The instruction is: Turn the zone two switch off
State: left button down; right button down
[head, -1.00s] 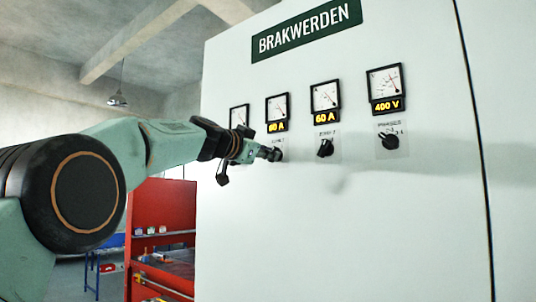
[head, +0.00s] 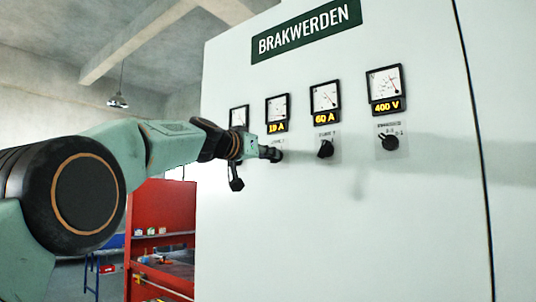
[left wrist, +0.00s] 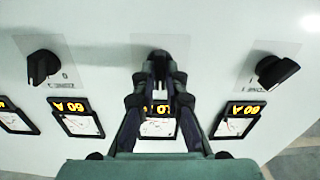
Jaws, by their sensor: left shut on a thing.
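The zone two switch (head: 279,155) is a small dark rotary knob on the pale cabinet, below the second meter from the left (head: 277,108). My left gripper (head: 272,154) is at this knob and shut on it; the fingers hide most of it. In the left wrist view, the picture is upside down, and the knob (left wrist: 158,54) shows dark between the fingertips (left wrist: 158,66). The knob's exact angle is hidden. The display (head: 277,127) under that meter reads 10 A. My right gripper is not in view.
The zone three switch (head: 325,148) and phases switch (head: 389,142) sit to the right. The zone one switch (left wrist: 277,72) sits on the other side, at right in the left wrist view. A red workbench (head: 163,215) stands behind my left arm. The cabinet's lower face is bare.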

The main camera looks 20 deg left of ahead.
pick_arm(q)
jog(key=n, duration=0.5)
jog(key=shift+w+d+f, duration=0.1)
jog(key=shift+f, duration=0.3)
jog(key=shift+n, duration=0.3)
jog(key=c, duration=1.4)
grip_release()
jog(key=shift+r, duration=0.2)
jog(key=shift+p, duration=0.3)
jog(key=shift+r, duration=0.1)
jog(key=v, duration=1.2)
